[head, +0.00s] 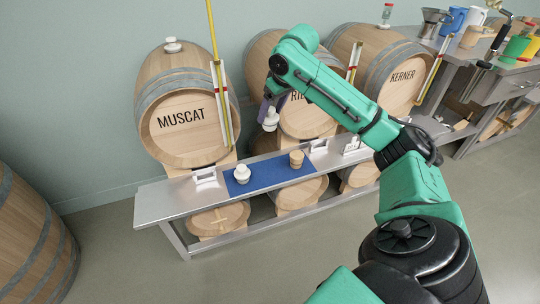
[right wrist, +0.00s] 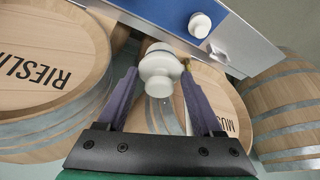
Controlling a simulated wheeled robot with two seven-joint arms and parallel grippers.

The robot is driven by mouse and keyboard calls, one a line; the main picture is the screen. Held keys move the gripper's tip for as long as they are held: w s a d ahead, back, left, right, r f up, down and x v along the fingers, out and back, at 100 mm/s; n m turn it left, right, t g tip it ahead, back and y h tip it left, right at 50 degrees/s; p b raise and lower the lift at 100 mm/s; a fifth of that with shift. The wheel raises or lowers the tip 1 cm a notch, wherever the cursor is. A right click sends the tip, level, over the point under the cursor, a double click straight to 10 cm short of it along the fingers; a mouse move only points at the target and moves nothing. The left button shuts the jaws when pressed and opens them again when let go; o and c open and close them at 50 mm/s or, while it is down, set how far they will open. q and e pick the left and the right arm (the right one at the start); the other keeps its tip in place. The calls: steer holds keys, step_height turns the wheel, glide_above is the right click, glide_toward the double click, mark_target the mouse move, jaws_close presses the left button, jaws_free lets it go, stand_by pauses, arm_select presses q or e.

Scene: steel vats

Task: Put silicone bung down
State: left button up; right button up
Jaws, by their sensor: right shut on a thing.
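My right gripper (head: 268,108) is shut on a white silicone bung (head: 270,122), held in the air in front of the Riesling barrel. In the right wrist view the bung (right wrist: 158,68) sits between the purple fingertips. A blue mat (head: 262,177) lies on the steel bench below, apart from the held bung. Another white bung (head: 242,174) stands on the mat's left part and also shows in the right wrist view (right wrist: 200,25). A tan cork-coloured bung (head: 297,158) stands on the mat's right part. My left gripper is not in view.
The Muscat barrel (head: 185,115) has a white bung (head: 173,45) on top and a yellow gauge at its right. The Kerner barrel (head: 385,75) stands at the right. White label holders line the bench (head: 160,200). The mat's middle is clear.

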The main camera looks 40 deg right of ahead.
step_height(320, 180, down, 20)
steer(key=b, duration=0.4)
steer(key=shift+r, duration=0.15)
steer(key=o, duration=1.5)
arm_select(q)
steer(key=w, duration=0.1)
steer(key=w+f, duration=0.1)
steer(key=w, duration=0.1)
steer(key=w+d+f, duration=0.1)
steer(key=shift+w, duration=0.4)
arm_select(e)
steer(key=shift+o, duration=0.2)
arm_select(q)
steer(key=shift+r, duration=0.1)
arm_select(e)
steer(key=shift+r, duration=0.2)
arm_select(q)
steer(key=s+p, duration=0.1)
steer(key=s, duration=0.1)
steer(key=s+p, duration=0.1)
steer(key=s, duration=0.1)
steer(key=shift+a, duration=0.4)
arm_select(e)
steer(key=v, duration=1.1)
steer(key=shift+s+r, duration=0.15)
steer(key=shift+r, duration=0.25)
steer(key=shift+f, duration=0.1)
